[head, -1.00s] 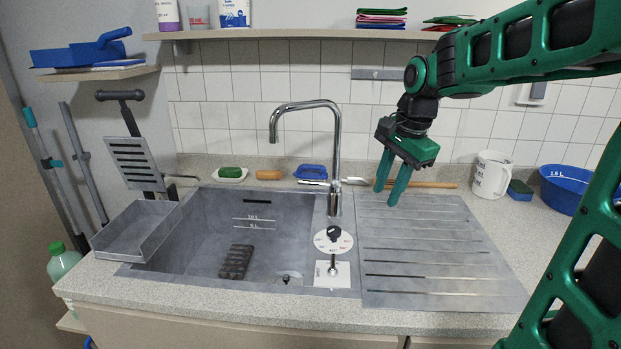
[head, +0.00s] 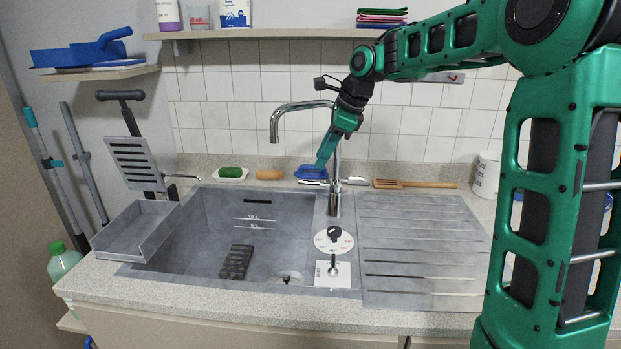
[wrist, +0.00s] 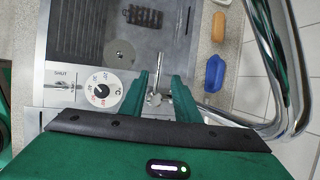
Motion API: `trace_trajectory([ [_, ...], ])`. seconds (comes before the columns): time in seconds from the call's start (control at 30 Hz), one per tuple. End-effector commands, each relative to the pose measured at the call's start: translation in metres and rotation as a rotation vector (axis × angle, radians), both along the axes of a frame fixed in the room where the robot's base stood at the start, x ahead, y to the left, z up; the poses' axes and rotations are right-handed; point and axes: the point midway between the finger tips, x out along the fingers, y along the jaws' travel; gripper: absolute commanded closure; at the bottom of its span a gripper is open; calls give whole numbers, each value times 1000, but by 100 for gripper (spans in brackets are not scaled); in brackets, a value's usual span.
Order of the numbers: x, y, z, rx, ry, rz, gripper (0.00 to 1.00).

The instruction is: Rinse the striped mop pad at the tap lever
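A dark ribbed pad (head: 236,262), which looks like the striped mop pad, lies flat on the sink floor. It also shows at the top of the wrist view (wrist: 143,16). The chrome tap (head: 334,202) stands behind the sink's right edge, with a small lever (head: 356,181) at its side. My gripper (head: 322,165) points down beside the tap's upright, above the back counter. In the wrist view my gripper (wrist: 160,82) is open and empty, its fingers apart. A small metal lever part (wrist: 157,98) shows between them, below; I cannot tell whether they touch it.
The curved spout (wrist: 285,65) passes close to my gripper. A round dial (head: 333,240) and a plate marked SHUT (head: 332,274) sit right of the basin (head: 190,230). Soap (head: 231,173), a brown block (head: 269,174) and a blue brush (head: 311,172) line the back. The drainboard (head: 425,250) is clear.

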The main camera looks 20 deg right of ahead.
Motion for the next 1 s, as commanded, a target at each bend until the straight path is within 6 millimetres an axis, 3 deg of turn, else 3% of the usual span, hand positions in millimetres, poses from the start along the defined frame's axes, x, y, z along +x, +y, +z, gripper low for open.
trace_trajectory([
  [0.2,12,11,-37,0,4,1,71],
  [0.4,21,18,-61,0,2,0,71],
  [0.87,25,21,-72,-2,0,-1,71],
  [1.0,25,21,-72,-2,0,-1,100],
])
